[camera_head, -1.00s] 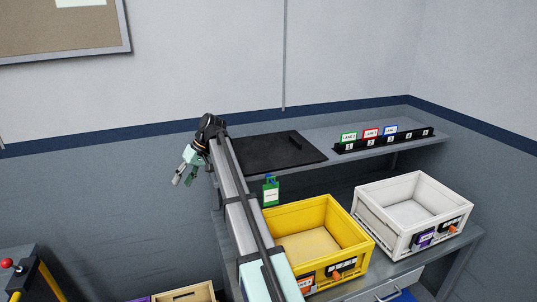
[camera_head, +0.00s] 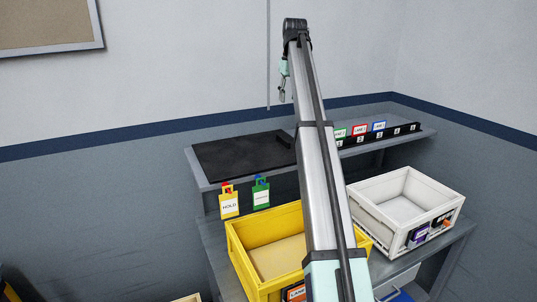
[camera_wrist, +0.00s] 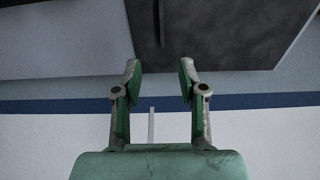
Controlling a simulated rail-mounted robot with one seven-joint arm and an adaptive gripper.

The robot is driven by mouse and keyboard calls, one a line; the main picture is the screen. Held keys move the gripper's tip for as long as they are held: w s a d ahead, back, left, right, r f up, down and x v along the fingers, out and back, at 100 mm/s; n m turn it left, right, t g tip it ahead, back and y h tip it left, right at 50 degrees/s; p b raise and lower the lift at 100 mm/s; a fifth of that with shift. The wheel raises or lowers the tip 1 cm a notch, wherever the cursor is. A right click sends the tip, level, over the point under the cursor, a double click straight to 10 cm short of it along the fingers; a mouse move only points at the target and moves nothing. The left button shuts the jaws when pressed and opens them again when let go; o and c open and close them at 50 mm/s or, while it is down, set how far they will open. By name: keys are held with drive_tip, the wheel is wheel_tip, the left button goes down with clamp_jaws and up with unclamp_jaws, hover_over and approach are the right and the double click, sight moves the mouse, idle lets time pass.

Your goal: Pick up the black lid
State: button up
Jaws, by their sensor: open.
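The black lid (camera_head: 240,156) is a flat dark panel with a raised bar handle (camera_head: 285,140) near its right end. It lies on the left part of the grey upper shelf. In the wrist view the lid (camera_wrist: 225,35) fills the top, with its bar handle (camera_wrist: 162,22) standing out as a dark strip. My gripper (camera_head: 282,97) is above and behind the shelf, apart from the lid. In the wrist view my gripper (camera_wrist: 160,72) is open and empty, with its fingers spread below the lid's edge in the picture. My arm crosses in front of part of the shelf.
A yellow crate (camera_head: 236,254) and a white crate (camera_head: 357,205) stand on the lower bench. A numbered rack (camera_head: 385,137) with lane cards sits on the shelf's right. Yellow HOLD tag (camera_head: 229,203) and green tag (camera_head: 261,193) hang at the shelf front. The wall is close behind.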

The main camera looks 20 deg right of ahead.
drive_tip(key=b, duration=0.5)
approach(283, 138)
wheel_tip(283, 138, down, 3)
drive_tip(key=p, duration=0.3)
drive_tip(key=shift+s+f, duration=0.1)
drive_tip(key=shift+f, duration=0.1)
drive_tip(key=shift+w+f+p, duration=0.2)
drive_tip(key=shift+f+p, duration=0.25)
drive_tip(key=shift+f, duration=0.5)
drive_tip(key=shift+w+f+p, duration=0.15)
drive_tip(key=shift+f+p, duration=0.25)
drive_tip(key=shift+f, duration=0.6)
drive_tip(key=shift+w+f+p, duration=0.2)
drive_tip(key=shift+f+p, duration=0.25)
drive_tip(key=shift+f, duration=0.5)
clamp_jaws()
